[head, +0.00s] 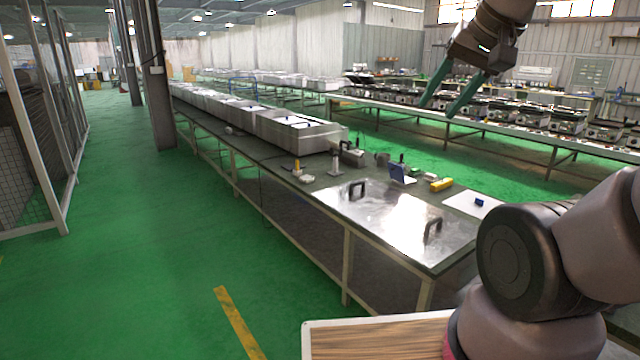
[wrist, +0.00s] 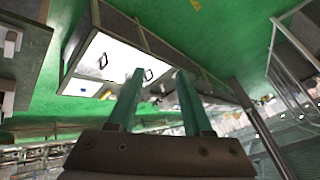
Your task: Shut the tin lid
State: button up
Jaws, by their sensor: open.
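A small blue-and-white item (head: 402,174) with a raised, tilted blue panel stands on the workbench behind the metal plate. It looks like the tin with its lid up, but it is too small to be sure. My gripper (head: 438,110) is high above and beyond the bench, well apart from this item. Its two green fingers are spread with nothing between them. In the wrist view my gripper (wrist: 160,72) is also open and empty. I cannot pick out the tin clearly in that view.
A shiny metal plate (head: 385,215) with two dark handles covers the bench's near end. A white sheet (head: 462,207) bears a small blue block (head: 479,202). A yellow item (head: 441,184) and several small tools lie nearby. Green floor (head: 150,240) is clear on the left.

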aim_at(396, 172)
jog(key=i+l+z, duration=0.1)
jog(key=i+z, duration=0.3)
jog(key=i, duration=0.85)
jog(key=j+z, duration=0.1)
jog(key=j, duration=0.65)
jog(key=i+j, duration=0.1)
jog(key=j, duration=0.35)
jog(key=i+j+z, duration=0.15)
jog(key=j, duration=0.3)
jog(key=i+j, duration=0.1)
jog(key=j, duration=0.35)
jog(key=i+j+z, duration=0.1)
jog(key=i+j, duration=0.15)
jog(key=i, duration=0.15)
jog(key=i+j, duration=0.35)
jog(key=i+l+z, duration=0.05)
